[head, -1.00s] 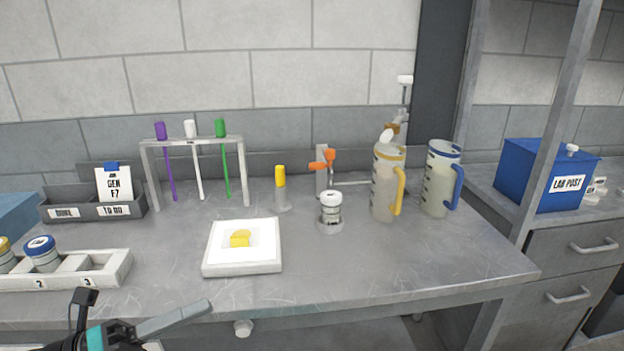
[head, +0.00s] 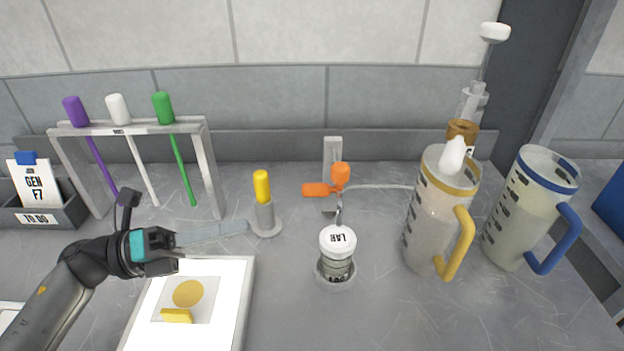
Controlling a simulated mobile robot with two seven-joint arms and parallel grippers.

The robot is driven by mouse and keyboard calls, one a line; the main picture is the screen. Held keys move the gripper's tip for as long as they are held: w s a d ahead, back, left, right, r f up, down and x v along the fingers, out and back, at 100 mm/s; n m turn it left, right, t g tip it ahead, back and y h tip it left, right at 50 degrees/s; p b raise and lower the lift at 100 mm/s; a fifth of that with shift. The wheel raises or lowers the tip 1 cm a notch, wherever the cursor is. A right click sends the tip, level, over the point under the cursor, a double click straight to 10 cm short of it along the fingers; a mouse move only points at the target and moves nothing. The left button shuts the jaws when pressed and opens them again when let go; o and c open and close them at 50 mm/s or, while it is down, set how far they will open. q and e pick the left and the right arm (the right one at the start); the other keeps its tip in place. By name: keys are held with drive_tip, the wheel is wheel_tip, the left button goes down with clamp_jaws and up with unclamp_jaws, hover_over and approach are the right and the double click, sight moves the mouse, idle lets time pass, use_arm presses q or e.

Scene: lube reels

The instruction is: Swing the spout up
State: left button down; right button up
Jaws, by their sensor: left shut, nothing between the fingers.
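A white spout-like tip (head: 454,156) points down into the mouth of a jug with a yellow rim and handle (head: 428,225). Behind it stands a dispenser with a brown collar (head: 462,130) and a white knob (head: 494,33) on a thin rod. A small tap with orange levers (head: 340,176) stands left of the jug, above a white-capped sample jar (head: 338,243); a thin pipe runs from it toward the jug. My left gripper (head: 246,228) is shut and empty, well left of the tap and jug. My right gripper is out of view.
A yellow-capped holder (head: 264,205) stands close to my left fingertips. A white tray (head: 243,290) with yellow pieces lies below them. A rack (head: 205,165) holds purple, white and green sticks. A blue-handled jug (head: 530,208) stands at right. The front bench middle is clear.

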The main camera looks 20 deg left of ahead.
use_arm(q)
drive_tip(key=x, duration=1)
drive_tip(key=shift+p, duration=0.4)
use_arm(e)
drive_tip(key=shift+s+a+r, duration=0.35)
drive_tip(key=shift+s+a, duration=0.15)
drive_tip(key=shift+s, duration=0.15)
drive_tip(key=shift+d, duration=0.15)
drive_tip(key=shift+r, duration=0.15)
